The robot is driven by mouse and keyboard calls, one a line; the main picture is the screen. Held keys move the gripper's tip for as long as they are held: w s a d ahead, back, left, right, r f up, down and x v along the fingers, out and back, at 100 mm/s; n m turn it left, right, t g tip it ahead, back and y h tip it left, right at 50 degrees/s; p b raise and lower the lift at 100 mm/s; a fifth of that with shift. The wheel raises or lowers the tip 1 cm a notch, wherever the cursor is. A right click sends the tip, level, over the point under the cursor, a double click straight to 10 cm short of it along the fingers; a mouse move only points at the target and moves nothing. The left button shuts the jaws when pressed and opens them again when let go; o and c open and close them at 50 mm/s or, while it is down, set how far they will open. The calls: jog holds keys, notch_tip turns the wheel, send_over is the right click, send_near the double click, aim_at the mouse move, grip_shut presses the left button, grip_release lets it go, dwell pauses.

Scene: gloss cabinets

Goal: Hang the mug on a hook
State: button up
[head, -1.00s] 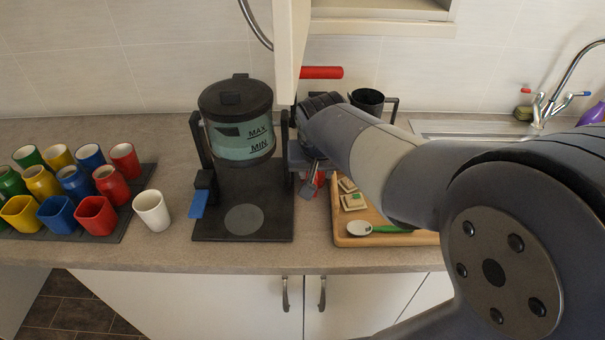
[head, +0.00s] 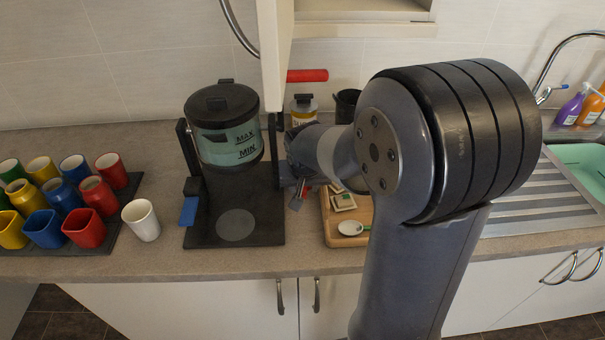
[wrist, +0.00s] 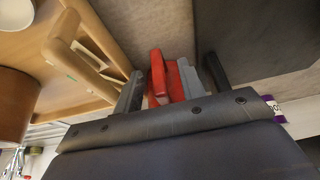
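A black mug (head: 346,105) stands at the back of the counter, partly hidden by my arm; its handle is not visible now. No hook is clearly identifiable. My gripper (wrist: 172,80) points down beside the coffee maker, with its fingers apart. A red object (wrist: 158,75) shows between the fingers, with a gap on the left side; whether it is part of a mug I cannot tell. In the head view my gripper (head: 297,196) is mostly hidden by my wrist.
The coffee maker (head: 224,130) stands close left of my gripper. An open cabinet door (head: 272,50) and a red bar (head: 307,75) are above. A wooden tray (head: 330,228) lies right. Coloured cups (head: 85,228) and a white cup (head: 141,221) stand left; the sink (head: 590,160) is far right.

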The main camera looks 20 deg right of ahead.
jog(key=shift+w+f, duration=0.25)
jog(key=shift+f, duration=0.45)
grip_shut()
